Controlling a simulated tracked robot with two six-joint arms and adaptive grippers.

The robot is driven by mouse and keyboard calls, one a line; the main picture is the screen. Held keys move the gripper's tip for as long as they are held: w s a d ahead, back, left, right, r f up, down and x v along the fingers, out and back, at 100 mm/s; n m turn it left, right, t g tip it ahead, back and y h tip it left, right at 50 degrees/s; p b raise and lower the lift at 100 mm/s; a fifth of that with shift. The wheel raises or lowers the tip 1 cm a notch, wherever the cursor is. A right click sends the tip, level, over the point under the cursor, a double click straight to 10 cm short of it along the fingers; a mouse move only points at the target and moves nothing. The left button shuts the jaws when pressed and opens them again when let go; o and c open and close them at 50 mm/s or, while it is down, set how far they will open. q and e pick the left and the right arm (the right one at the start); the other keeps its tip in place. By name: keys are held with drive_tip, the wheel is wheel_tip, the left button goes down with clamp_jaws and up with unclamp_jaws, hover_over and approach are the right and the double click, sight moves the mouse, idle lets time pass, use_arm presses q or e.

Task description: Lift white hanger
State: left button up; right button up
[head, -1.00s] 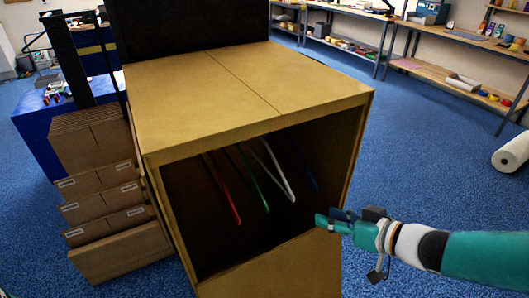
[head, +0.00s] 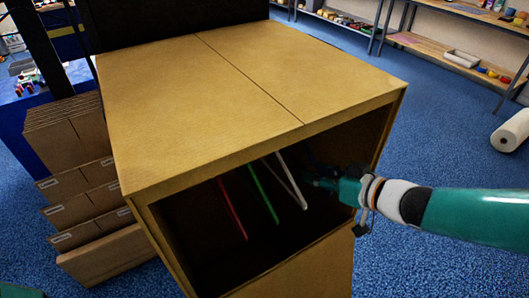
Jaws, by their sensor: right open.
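The white hanger (head: 291,182) hangs inside the open-fronted brown carton (head: 245,85), right of the green hanger (head: 263,195) and the red hanger (head: 232,212). Only its slanting lower part shows; its top is hidden under the carton's roof. My right gripper (head: 316,181) is open and reaches into the carton's opening from the right, its dark fingers just right of the white hanger. In the shadow I cannot tell whether they touch it. The blue hanger is hidden or lost in the dark behind the gripper. My left gripper is out of view.
The carton's roof edge (head: 270,143) lies above the gripper, and its right wall is close to my right arm. Stacked flat cartons (head: 65,135) stand on the left. A white roll (head: 512,130) lies on the open blue floor at the right.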

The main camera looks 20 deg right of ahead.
sight(283, 162)
drive_tip(key=x, duration=0.2)
drive_tip(key=b+x, duration=0.1)
drive_tip(key=x, duration=0.2)
drive_tip(key=b+x, duration=0.1)
drive_tip(key=x, duration=0.2)
drive_tip(key=shift+d+f, duration=0.25)
drive_tip(key=shift+d, duration=0.1)
drive_tip(key=shift+d+b+x, duration=0.15)
drive_tip(key=shift+b+x, duration=0.25)
drive_tip(key=shift+x, duration=1.1)
drive_tip(key=shift+d+b+x, duration=0.1)
drive_tip(key=shift+b+x, duration=0.25)
drive_tip(key=shift+x, duration=1.2)
clamp_jaws()
